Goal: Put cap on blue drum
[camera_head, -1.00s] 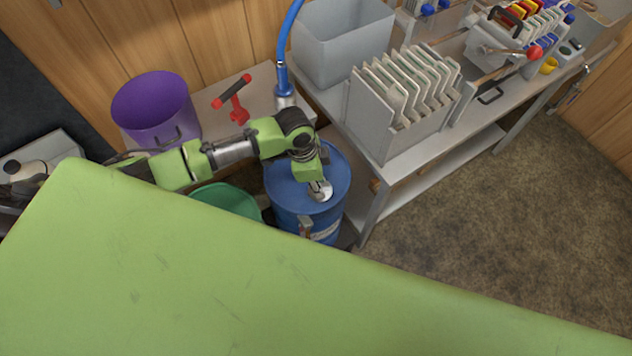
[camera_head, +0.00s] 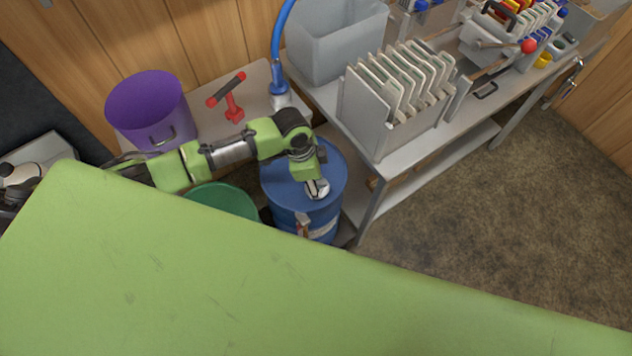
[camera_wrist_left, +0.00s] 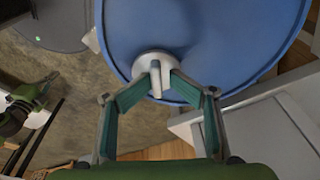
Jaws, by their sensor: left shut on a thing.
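The blue drum (camera_head: 330,180) stands upright below my left arm, and its blue top fills much of the left wrist view (camera_wrist_left: 210,35). A round pale cap (camera_wrist_left: 155,68) with a raised grip is at the near edge of the drum top. My left gripper (camera_wrist_left: 156,84) is shut on the cap's raised grip. In the head view the left gripper (camera_head: 317,188) points down at the drum top. I cannot tell whether the cap is seated in the drum or just above it. My right gripper is not clearly in view.
A green tub (camera_head: 222,199) stands left of the drum. A purple bucket (camera_head: 152,112) and a red tool (camera_head: 231,100) are behind it. A grey bench (camera_head: 385,175) with a plate rack (camera_head: 395,105) stands close on the right. The floor beyond is clear.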

